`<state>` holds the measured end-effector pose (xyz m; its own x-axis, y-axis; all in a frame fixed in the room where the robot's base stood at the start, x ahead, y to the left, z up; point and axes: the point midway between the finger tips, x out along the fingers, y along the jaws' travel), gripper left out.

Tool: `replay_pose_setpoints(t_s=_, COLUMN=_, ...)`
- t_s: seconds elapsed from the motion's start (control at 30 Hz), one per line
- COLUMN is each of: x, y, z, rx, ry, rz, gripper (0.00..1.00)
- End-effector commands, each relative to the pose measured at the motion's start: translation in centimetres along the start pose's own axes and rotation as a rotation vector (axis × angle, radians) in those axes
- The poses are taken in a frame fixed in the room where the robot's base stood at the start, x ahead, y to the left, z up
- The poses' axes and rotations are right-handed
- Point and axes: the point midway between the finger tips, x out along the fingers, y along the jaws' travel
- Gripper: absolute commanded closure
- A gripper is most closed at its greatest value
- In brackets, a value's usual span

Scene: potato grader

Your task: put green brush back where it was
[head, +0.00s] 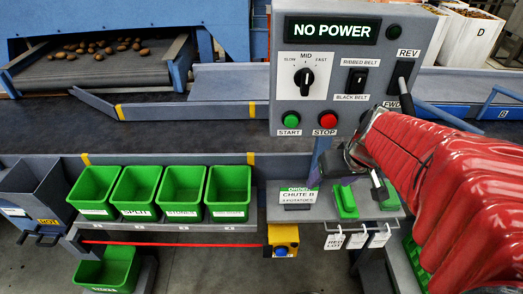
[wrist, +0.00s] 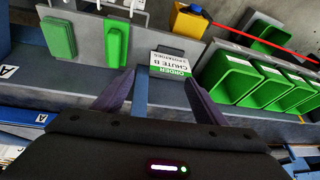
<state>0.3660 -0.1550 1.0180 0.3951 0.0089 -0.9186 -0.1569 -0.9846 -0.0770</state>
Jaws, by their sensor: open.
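A narrow green brush (head: 345,201) lies on a grey shelf right of the order card; it also shows in the wrist view (wrist: 116,45). A wider green block (head: 384,192) lies on the same shelf to its right, partly hidden by my arm in the head view and whole in the wrist view (wrist: 58,38). Its kind is unclear. My gripper (head: 352,158) is open and empty above the shelf, apart from both green things. In the wrist view, its spread fingers (wrist: 160,90) have the card (wrist: 171,65) beyond them.
Several green bins (head: 229,191) stand in a row to the left. The control panel (head: 345,75) reading NO POWER rises behind my gripper. A yellow box with a blue button (head: 283,240) and hanging tags (head: 357,240) are below the shelf. The dark belt (head: 180,135) is bare.

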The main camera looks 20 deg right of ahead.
Motion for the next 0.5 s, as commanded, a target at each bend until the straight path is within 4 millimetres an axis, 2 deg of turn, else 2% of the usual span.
replay_pose_setpoints(t_s=0.03, x=-0.7, y=-1.7, z=0.0, rx=-0.026, ry=0.006, rz=-0.002, gripper=0.34)
replay_pose_setpoints(t_s=0.2, x=-2.8, y=-6.2, z=1.0, rx=-0.077, ry=0.014, rz=-0.003, gripper=0.34)
replay_pose_setpoints(t_s=0.5, x=-6.5, y=-12.3, z=4.0, rx=-0.151, ry=0.050, rz=0.000, gripper=0.34)
